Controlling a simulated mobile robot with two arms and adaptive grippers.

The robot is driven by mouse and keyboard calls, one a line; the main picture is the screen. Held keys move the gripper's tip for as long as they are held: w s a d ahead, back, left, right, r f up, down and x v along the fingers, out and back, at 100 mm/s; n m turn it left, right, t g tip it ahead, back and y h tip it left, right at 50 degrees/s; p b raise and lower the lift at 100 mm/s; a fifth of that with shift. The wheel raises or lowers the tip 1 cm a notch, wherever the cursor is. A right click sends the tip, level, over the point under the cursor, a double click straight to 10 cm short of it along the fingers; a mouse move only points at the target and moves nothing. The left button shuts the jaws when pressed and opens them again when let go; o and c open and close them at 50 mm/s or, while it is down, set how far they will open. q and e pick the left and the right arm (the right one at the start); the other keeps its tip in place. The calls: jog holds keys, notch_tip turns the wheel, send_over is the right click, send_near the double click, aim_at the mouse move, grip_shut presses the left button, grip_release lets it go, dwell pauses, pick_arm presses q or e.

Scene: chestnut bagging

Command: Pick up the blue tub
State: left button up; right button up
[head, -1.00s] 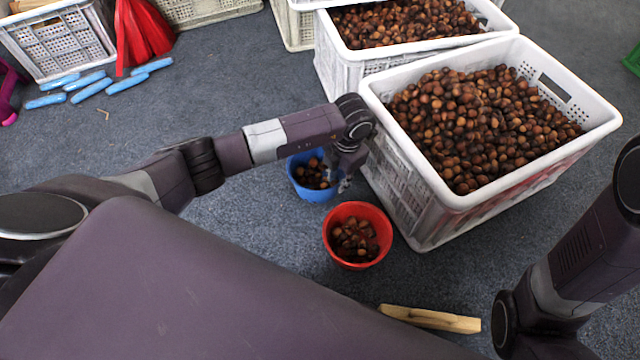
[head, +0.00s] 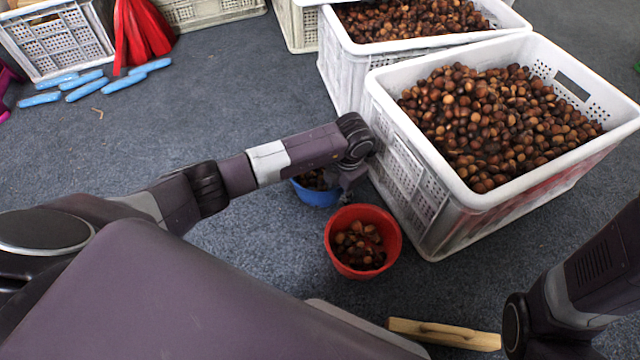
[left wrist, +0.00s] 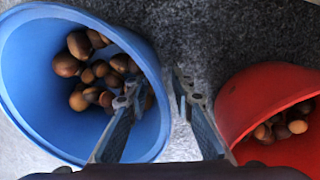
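The blue tub (head: 318,198) stands on the floor beside the front white crate, with chestnuts inside. My left forearm covers its upper part in the head view. In the left wrist view the blue tub (left wrist: 30,95) fills the left side. My left gripper (head: 347,184) is at the tub's right side. In the wrist view the left gripper (left wrist: 153,92) is open, with one finger over the tub's inside and the other outside, the rim between them. I cannot see either finger pressing on the wall. My right gripper is out of view; only the right arm shows.
A red tub (head: 388,236) with chestnuts stands close to the blue one. The white crate (head: 395,180) full of chestnuts is just right, another behind. A wooden piece (head: 445,334) lies at the front. Blue packets (head: 85,88) lie far left. The floor left of the blue tub is clear.

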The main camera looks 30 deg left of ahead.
pick_arm(q)
jog(key=shift+f, duration=0.15)
grip_shut()
jog(key=shift+w, duration=0.1)
dwell(0.5)
